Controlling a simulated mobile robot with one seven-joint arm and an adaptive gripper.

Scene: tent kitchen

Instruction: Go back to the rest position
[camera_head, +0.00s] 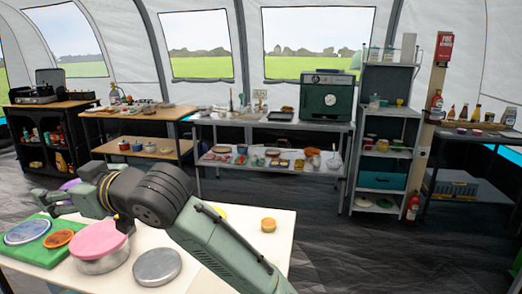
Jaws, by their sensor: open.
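My arm reaches from the bottom middle up over the white table (200,277). My gripper (45,203) is at the arm's far left end, above the table's left part, near a green board (35,250). It looks open, with nothing seen between its fingers, though it is small and partly hidden by the arm. A pot with a pink lid (98,240) stands on the table below the arm, apart from the gripper.
A grey round lid (157,266) and a small yellow-orange item (268,225) are on the table. A blue-grey disc (26,232) and an orange disc (58,239) lie on the board. Shelves (350,180) line the back. Dark floor (340,245) is clear at right.

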